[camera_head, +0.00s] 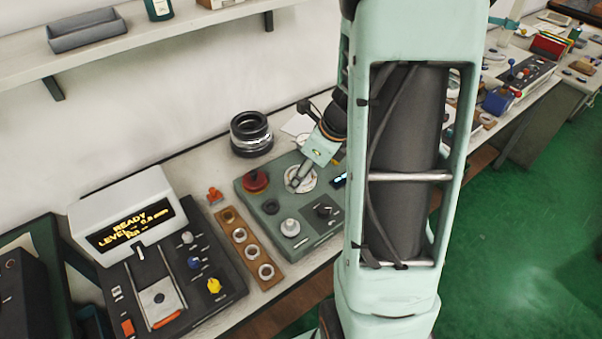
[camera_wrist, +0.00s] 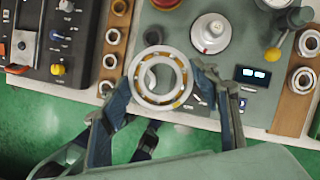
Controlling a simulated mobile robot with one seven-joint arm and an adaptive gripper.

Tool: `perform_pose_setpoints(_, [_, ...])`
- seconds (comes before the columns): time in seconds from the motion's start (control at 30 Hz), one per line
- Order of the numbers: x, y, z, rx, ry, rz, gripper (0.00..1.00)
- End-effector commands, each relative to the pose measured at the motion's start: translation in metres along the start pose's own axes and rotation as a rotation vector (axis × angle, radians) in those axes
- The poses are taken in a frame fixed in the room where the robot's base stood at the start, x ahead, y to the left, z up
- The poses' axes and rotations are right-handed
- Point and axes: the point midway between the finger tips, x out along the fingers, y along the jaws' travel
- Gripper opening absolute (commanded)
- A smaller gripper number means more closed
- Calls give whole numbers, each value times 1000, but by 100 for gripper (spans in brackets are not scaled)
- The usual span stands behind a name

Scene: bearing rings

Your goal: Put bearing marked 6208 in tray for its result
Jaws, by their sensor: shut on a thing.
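My gripper (camera_wrist: 160,80) is shut on a pale metal bearing ring (camera_wrist: 139,83), with one finger on each side of it. The ring has an open middle and brassy balls or cage parts, and it faces the wrist camera. No number can be read on it. I cannot tell whether the ring touches the device. No result tray can be made out for certain.
A wooden strip with several rings (camera_head: 234,228) lies left of the green device. A dark console (camera_head: 205,283) with a lit READY display (camera_head: 130,222) stands further left. Stacked dark rings (camera_head: 251,133) stand behind. Another ring strip (camera_wrist: 292,100) is at right in the wrist view.

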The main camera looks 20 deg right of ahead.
Motion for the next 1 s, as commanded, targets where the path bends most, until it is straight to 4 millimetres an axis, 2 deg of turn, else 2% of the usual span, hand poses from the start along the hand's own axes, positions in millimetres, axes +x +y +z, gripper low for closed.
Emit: perform_pose_setpoints(1.0, [-44, -1, 18, -2, -1, -2, 17])
